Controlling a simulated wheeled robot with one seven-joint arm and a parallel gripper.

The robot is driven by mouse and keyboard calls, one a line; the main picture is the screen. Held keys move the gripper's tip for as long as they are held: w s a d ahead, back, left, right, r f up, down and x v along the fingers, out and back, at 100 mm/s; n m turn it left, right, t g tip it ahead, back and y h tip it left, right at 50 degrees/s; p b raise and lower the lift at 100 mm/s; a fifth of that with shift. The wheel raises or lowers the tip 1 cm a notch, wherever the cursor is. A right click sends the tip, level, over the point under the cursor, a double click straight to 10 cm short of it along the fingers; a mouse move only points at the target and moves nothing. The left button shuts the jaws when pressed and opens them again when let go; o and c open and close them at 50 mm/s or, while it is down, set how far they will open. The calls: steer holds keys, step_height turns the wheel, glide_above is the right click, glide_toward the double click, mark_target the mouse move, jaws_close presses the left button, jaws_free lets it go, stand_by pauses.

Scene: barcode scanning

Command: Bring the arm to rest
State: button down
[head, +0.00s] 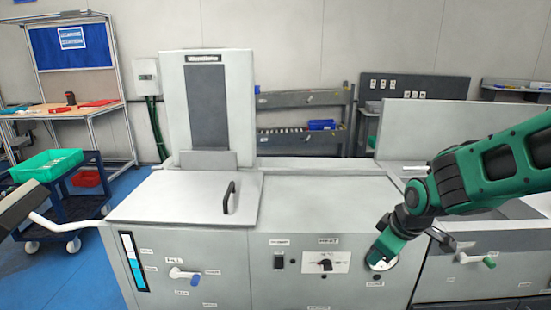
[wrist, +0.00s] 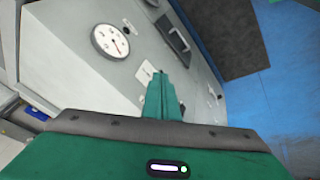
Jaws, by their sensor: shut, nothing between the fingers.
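My green arm (head: 480,170) reaches in from the right in the head view. My gripper (head: 379,256) points down and left at the front of a grey machine (head: 320,205). It overlaps a round dial on the machine's front; I cannot tell whether it touches. In the wrist view the green fingers (wrist: 164,92) are together with nothing held. They point towards the machine's front panel, where a round gauge (wrist: 110,41) shows clear of them on the left.
The machine has a lid with a black handle (head: 229,197), a rotary switch (head: 326,264) and levers at left (head: 184,274) and right (head: 476,260). A cart with a green crate (head: 46,165) and a workbench (head: 75,107) stand at left. Blue floor (head: 90,260) is open there.

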steer(key=s+d+r+m+g, duration=0.2)
steer(key=s+d+m, duration=0.5)
steer(key=s, duration=0.5)
steer(key=s+d+r+m+g, duration=0.2)
steer(key=s+d+m, duration=0.5)
steer(key=s, duration=0.6)
steer(key=shift+s+d+m+g+h, duration=0.3)
steer(key=shift+d+m+g+h, duration=0.1)
steer(key=shift+d+g, duration=0.15)
steer(key=shift+r, duration=0.1)
steer(key=shift+w+f, duration=0.25)
steer(key=shift+w, duration=0.35)
